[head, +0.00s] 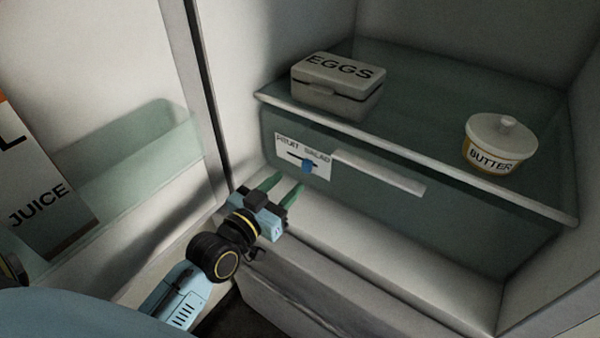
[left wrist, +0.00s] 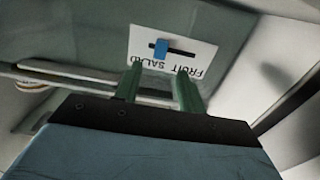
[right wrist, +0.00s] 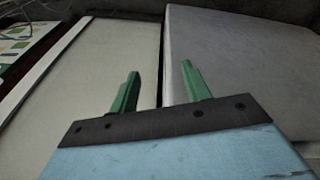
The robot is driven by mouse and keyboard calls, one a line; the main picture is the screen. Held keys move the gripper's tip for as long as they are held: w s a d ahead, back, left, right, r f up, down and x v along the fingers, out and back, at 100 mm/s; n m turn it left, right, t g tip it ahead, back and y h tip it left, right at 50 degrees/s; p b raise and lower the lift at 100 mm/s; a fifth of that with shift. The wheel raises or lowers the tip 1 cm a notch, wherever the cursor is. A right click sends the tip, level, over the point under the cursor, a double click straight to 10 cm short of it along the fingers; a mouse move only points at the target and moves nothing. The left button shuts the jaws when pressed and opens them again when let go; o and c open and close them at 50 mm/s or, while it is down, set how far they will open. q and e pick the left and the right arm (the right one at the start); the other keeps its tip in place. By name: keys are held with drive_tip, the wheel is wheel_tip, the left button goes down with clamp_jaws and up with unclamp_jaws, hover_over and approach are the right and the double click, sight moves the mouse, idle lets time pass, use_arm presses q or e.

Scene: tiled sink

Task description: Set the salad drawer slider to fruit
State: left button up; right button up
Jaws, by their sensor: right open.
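The blue slider knob (head: 307,167) sits on a dark slot in a white label plate (head: 319,173) marked FRUIT and SALAD, on the front of the salad drawer (head: 405,205). The knob is toward the SALAD end of the slot. The left wrist view shows the knob (left wrist: 161,48) and plate (left wrist: 190,50) upside down. My left gripper (head: 282,186) is open and empty, its green fingers just short of the plate, apart from the knob. My right gripper (right wrist: 158,82) is open and empty in the right wrist view, away from the drawer.
The drawer has a pale handle (head: 378,172) right of the plate. An EGGS box (head: 337,88) and a BUTTER tub (head: 493,145) stand on the glass shelf above. A JUICE carton (head: 45,195) stands in the open door at left. A pale ledge lies below the drawer.

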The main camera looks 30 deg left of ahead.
sight(305, 166)
use_arm(q)
drive_tip(key=shift+w+d+b, duration=0.2)
drive_tip(key=shift+w+b, duration=0.1)
drive_tip(key=shift+w, duration=1.2)
drive_tip(key=shift+w+d+b, duration=0.2)
drive_tip(key=shift+w+b, duration=0.1)
drive_tip(key=shift+w, duration=1.15)
use_arm(e)
drive_tip(key=shift+w+a+r, duration=0.1)
drive_tip(key=shift+a+r, duration=0.15)
drive_tip(key=shift+r, duration=0.35)
drive_tip(key=shift+s+a+r, duration=0.1)
drive_tip(key=shift+a+r, duration=0.15)
drive_tip(key=shift+r, duration=0.35)
drive_tip(key=shift+w+a+r, duration=0.1)
drive_tip(key=shift+a+r, duration=0.15)
drive_tip(key=shift+r, duration=0.35)
use_arm(q)
clamp_jaws()
